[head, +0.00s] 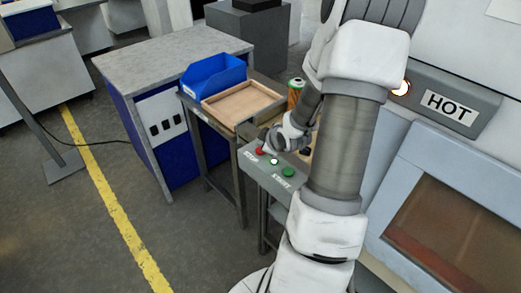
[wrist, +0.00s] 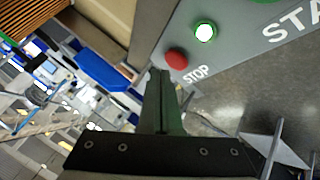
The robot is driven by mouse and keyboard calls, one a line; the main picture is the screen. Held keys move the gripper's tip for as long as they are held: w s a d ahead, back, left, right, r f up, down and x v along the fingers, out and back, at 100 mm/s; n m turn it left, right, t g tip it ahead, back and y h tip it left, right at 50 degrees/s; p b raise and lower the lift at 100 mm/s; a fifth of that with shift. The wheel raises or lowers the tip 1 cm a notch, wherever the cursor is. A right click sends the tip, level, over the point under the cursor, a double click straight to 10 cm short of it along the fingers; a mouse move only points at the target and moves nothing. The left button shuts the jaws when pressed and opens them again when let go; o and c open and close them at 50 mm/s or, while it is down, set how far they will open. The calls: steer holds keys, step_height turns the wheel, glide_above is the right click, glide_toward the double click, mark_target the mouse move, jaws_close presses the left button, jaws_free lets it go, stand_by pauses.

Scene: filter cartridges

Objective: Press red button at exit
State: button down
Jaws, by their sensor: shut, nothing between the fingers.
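The red button (wrist: 176,59) sits on a grey control panel (wrist: 235,50) beside the word STOP. In the head view the red button (head: 261,150) is at the panel's far end, close to my gripper (head: 266,138). In the wrist view my gripper (wrist: 161,76) is shut and empty. Its fingertips appear just below and left of the red button; whether they touch it I cannot tell. A lit green-rimmed button (wrist: 204,32) is beside the red one. A green button (head: 288,172) is at the panel's near end.
A wooden tray (head: 240,103) and a blue bin (head: 213,76) stand on a table behind the panel. An orange-and-green cylinder (head: 295,92) stands beside the tray. A grey machine marked HOT (head: 447,105) is at the right.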

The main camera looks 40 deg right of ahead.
steer(key=shift+f, duration=0.1)
steer(key=shift+f+b, duration=0.35)
steer(key=shift+b, duration=0.1)
steer(key=shift+f+b, duration=0.4)
steer(key=shift+f, duration=0.05)
stand_by(0.7)
stand_by(0.3)
steer(key=shift+r+p, duration=0.75)
steer(key=shift+r, duration=0.1)
step_height(320, 180, up, 5)
steer(key=p, duration=0.4)
steer(key=shift+r+p, duration=0.1)
steer(key=shift+p, duration=0.2)
stand_by(0.4)
